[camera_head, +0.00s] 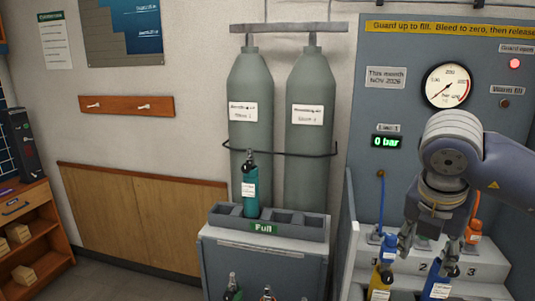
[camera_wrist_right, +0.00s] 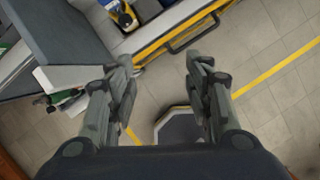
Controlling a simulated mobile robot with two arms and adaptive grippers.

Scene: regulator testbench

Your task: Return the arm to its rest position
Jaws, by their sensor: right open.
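My right arm comes in from the right in the head view, in front of the test bench (camera_head: 385,30). Its gripper (camera_head: 428,250) points down, open, above the bench's numbered slots. In the right wrist view the two fingers stand wide apart with nothing held between them (camera_wrist_right: 160,68). A small yellow cylinder (camera_head: 380,282) and a small blue cylinder (camera_head: 437,289) stand close below the gripper; I cannot tell whether the fingers touch them. My left gripper is in neither view.
A rack marked Full (camera_head: 290,229) holds one teal cylinder (camera_head: 250,195). Two tall grey tanks (camera_head: 251,80) stand behind it. The bench has a gauge (camera_head: 447,85), a 0 bar display (camera_head: 387,142) and a lit red lamp (camera_head: 514,63). Floor at left (camera_head: 110,285) is clear.

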